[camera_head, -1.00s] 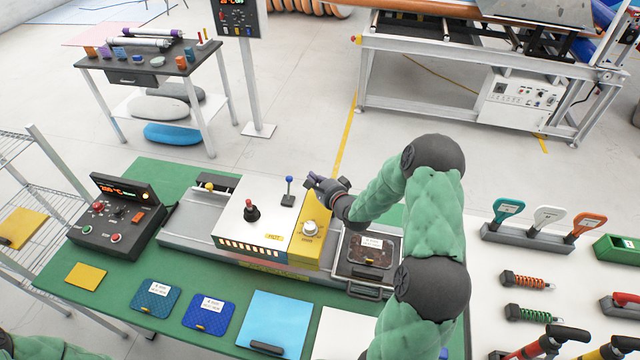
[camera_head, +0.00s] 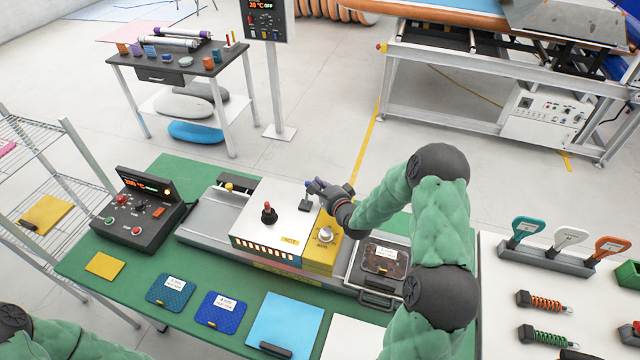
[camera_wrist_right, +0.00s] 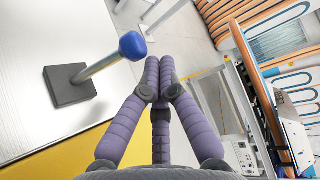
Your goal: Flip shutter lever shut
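The shutter lever, a thin metal rod with a blue ball on a dark square base (camera_head: 305,205), stands on the white top of the heater box (camera_head: 255,222). In the right wrist view its blue ball (camera_wrist_right: 132,45) is just left of my fingers and its rod leans toward them. My right gripper (camera_head: 316,186) is at the lever's right side, at about ball height. Its purple fingers (camera_wrist_right: 160,65) are together with nothing between them. I cannot tell whether they touch the ball. My left arm shows at the lower left; its gripper is out of view.
A red-knobbed lever (camera_head: 268,212) stands left on the same box. A yellow panel with a round knob (camera_head: 325,234) is at its right end. A control box (camera_head: 138,210) stands left. Patches and sheets lie in front on the green table (camera_head: 120,300). A dark tray (camera_head: 384,258) sits right.

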